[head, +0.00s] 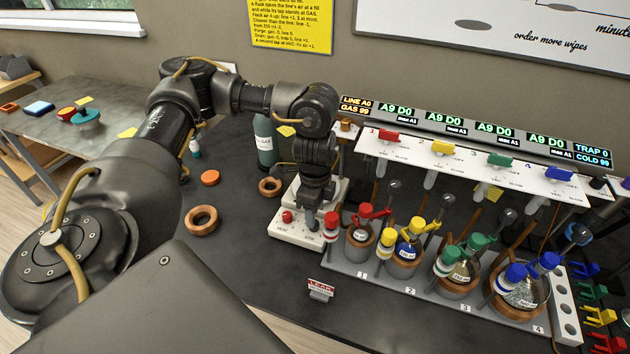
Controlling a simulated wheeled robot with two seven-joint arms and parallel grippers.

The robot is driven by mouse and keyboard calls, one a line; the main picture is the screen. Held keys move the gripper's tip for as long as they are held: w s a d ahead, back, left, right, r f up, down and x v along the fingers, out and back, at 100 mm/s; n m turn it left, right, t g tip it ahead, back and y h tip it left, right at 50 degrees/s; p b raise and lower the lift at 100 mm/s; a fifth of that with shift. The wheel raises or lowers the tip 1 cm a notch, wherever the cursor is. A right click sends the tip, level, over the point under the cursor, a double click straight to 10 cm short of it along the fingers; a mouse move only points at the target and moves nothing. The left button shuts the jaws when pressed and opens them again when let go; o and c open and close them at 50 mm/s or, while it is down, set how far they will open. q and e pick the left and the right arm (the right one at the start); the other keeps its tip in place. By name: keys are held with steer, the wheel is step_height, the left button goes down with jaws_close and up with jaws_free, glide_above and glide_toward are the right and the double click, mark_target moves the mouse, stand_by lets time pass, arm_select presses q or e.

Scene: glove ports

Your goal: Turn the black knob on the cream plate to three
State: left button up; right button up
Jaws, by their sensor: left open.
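A cream plate (292,234) lies on the dark bench, with a red knob (287,216) on its left side. A dark shape at its right side, seemingly the black knob (311,224), shows just under my left gripper. My left gripper (312,208) points down over that side of the plate and is open. Its fingers overlap the knob in the picture, and I cannot tell whether they touch it. The knob's pointer and its number marks are hidden or too small to read. My right gripper is not in view.
A grey rack (375,277) of flasks with coloured caps stands close right of the plate, under a white panel (470,165) with coloured taps. A green bottle (265,140) stands behind my arm. A small leak sign (320,290) and cork rings (202,220) lie in front and left.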

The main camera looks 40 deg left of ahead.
arm_select(q)
steer(key=shift+s+f, duration=0.1)
steer(key=shift+f, duration=1.8)
steer(key=c, duration=1)
